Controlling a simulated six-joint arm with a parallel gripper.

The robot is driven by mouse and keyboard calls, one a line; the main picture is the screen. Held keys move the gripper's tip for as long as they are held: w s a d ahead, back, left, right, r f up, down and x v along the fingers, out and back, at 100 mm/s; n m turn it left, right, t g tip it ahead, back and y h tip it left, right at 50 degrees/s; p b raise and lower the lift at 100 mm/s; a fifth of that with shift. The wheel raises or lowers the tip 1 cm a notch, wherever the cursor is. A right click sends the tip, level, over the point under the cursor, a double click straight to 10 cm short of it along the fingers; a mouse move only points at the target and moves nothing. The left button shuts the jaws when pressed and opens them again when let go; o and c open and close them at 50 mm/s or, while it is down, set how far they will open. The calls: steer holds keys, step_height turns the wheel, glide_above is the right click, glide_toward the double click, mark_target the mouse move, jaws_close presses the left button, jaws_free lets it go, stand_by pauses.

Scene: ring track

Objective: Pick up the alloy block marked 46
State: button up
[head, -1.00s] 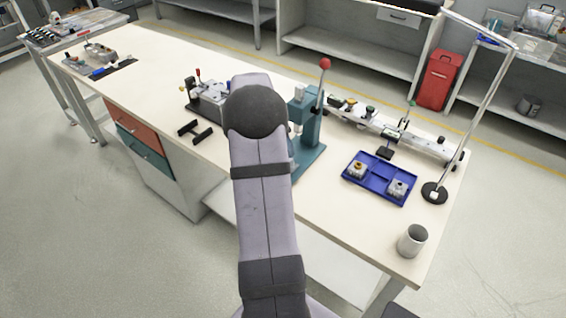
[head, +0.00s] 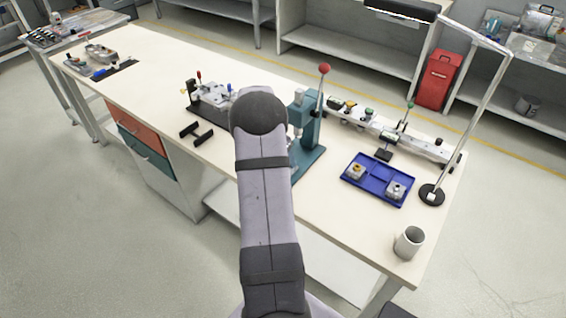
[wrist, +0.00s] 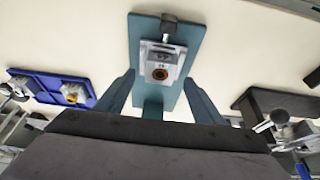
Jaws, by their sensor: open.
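In the wrist view a grey alloy block (wrist: 170,56) with a round orange-brown centre sits on the teal base plate of the press (wrist: 195,33). A dark mark shows on its face, too small to read surely. My gripper (wrist: 159,78) is open, its two fingers spread to either side of the block's near end in the picture; I see no contact. In the head view my arm hides my gripper and the block on the press.
The teal press (head: 311,125) has an upright lever with a red knob. A grey fixture (head: 213,102) and black stand (head: 196,133) lie left. The bench's left middle is clear.

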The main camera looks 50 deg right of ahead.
steer(key=shift+x, duration=1.3)
steer(key=c, duration=1.3)
steer(key=shift+r, duration=0.15)
